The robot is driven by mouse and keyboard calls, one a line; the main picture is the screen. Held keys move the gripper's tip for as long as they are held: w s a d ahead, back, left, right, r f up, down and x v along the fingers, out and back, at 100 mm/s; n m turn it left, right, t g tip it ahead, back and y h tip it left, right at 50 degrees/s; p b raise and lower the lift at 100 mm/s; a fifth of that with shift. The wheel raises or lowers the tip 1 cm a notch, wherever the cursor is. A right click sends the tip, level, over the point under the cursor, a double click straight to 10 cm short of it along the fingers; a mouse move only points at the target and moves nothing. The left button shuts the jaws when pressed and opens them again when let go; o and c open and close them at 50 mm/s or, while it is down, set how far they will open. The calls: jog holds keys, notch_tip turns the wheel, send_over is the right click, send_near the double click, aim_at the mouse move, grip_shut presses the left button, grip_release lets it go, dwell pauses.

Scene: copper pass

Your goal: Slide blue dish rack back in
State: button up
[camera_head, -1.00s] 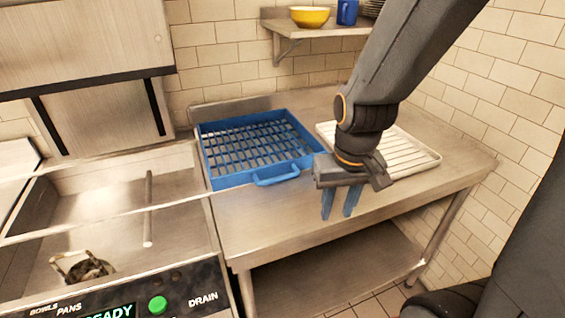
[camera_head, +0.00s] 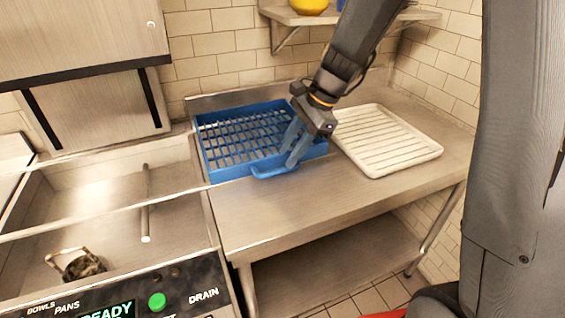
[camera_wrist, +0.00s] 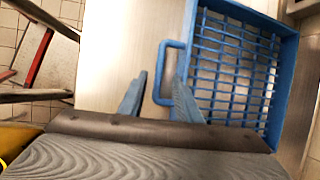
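The blue dish rack (camera_head: 222,168) sits on the steel table (camera_head: 240,215), against the dishwasher side, with its looped handle (camera_head: 274,173) facing the table's front edge. My gripper (camera_head: 291,152) is over the rack's front right part, fingers pointing down near the handle. In the wrist view the rack (camera_wrist: 284,85) fills the right side. Its handle (camera_wrist: 160,72) shows between the two blue fingers of my gripper (camera_wrist: 157,98), which are apart. I cannot tell whether the handle is at finger depth.
A white ribbed tray (camera_head: 375,142) lies on the table to the right of the rack. The dishwasher (camera_head: 95,215) with its open sink-like bay stands to the left, with a green button (camera_head: 157,301). A shelf (camera_head: 300,17) with a yellow bowl (camera_head: 309,5) hangs above. The table front is clear.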

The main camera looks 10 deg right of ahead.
aim_at(283, 170)
jog(key=shift+p+x, duration=0.3)
jog(key=shift+x, duration=2.05)
grip_shut()
